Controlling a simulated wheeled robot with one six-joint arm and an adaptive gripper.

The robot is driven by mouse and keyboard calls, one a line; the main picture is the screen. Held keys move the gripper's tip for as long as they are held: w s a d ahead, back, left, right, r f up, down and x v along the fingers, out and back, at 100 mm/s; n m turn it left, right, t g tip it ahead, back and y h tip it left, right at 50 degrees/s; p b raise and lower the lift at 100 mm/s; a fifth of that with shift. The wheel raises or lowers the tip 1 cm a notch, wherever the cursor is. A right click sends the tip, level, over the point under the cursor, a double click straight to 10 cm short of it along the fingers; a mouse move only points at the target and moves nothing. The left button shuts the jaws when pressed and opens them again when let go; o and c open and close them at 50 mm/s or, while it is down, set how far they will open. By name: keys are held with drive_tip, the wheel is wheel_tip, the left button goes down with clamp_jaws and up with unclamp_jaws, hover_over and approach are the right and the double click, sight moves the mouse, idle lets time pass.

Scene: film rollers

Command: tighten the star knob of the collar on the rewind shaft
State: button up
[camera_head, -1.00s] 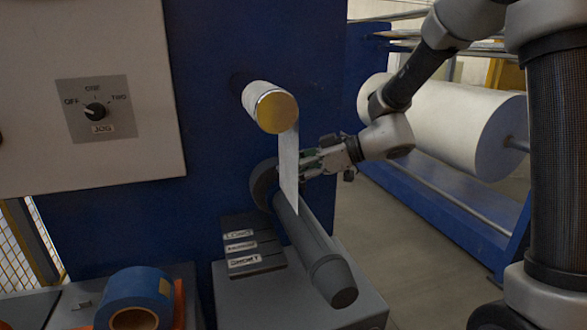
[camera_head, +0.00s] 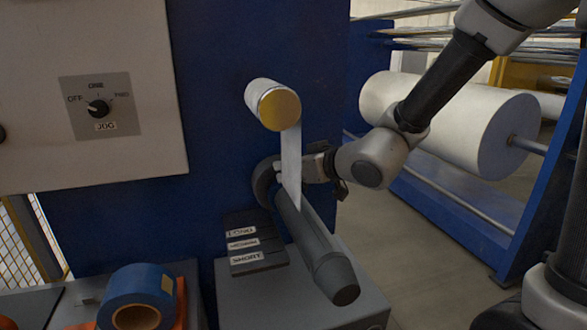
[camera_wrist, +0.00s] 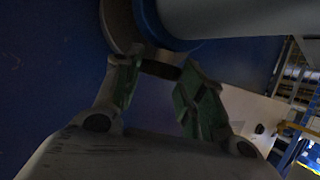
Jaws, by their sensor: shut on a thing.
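The grey rewind shaft (camera_head: 315,245) juts from the blue machine wall toward the front, with a dark ring-shaped collar (camera_head: 263,183) at its wall end. My gripper (camera_head: 283,171) reaches in from the right beside the collar, partly behind the hanging white film strip (camera_head: 291,165). In the wrist view, my gripper's green-padded fingers (camera_wrist: 158,78) are on both sides of a small dark piece, which looks like the star knob (camera_wrist: 160,69), and are shut on it. The collar (camera_wrist: 120,25) and shaft (camera_wrist: 225,18) show above. The knob's shape is too dark to tell clearly.
A film-wrapped roller (camera_head: 272,104) sits above the shaft. A labelled block (camera_head: 258,262) stands below left, and a blue tape roll (camera_head: 137,297) is at the front left. A large white roll (camera_head: 450,120) is behind my arm. The switch panel (camera_head: 100,106) is upper left.

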idle(0.6)
drive_tip(key=o, duration=0.7)
drive_tip(key=shift+o, duration=0.2)
drive_tip(key=v, duration=0.7)
drive_tip(key=shift+s, duration=0.25)
drive_tip(key=shift+r, duration=0.15)
